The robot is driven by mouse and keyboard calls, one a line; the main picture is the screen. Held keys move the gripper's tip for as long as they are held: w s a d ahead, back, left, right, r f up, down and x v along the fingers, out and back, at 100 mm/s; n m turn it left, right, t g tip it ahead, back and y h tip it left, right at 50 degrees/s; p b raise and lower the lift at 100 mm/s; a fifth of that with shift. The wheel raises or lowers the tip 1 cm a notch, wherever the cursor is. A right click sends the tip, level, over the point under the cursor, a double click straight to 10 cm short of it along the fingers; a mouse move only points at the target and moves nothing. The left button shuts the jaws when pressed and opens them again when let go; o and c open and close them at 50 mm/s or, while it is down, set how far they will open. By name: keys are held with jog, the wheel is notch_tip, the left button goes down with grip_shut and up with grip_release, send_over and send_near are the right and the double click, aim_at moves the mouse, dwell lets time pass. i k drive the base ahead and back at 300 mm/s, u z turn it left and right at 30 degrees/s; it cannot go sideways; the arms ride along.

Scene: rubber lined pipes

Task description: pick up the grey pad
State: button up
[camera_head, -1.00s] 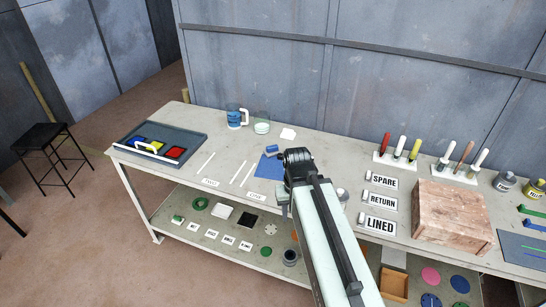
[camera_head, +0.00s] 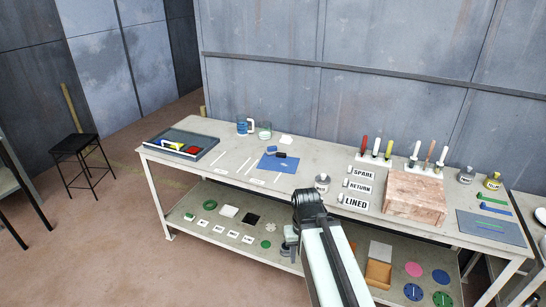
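A flat light-grey square (camera_head: 380,250) lies on the lower shelf, right of my arm and behind a small orange-brown box; it looks like the grey pad. My gripper (camera_head: 289,234) hangs at the end of my arm, pointing down in front of the table's front edge. It is left of the grey square and apart from it. Its fingers are small and dark here, and I cannot tell whether they are open or shut. I see nothing clearly held.
The orange-brown box (camera_head: 378,275) and several coloured discs (camera_head: 413,270) share the shelf's right part. Above, the tabletop holds a wooden crate (camera_head: 416,199), signs and a blue mat (camera_head: 276,164).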

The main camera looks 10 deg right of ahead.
aim_at(271, 151)
jog(key=u, duration=0.4)
jog(key=i, duration=1.2)
jog(key=u, duration=0.75)
jog(key=i, duration=1.7)
jog(key=z, duration=0.35)
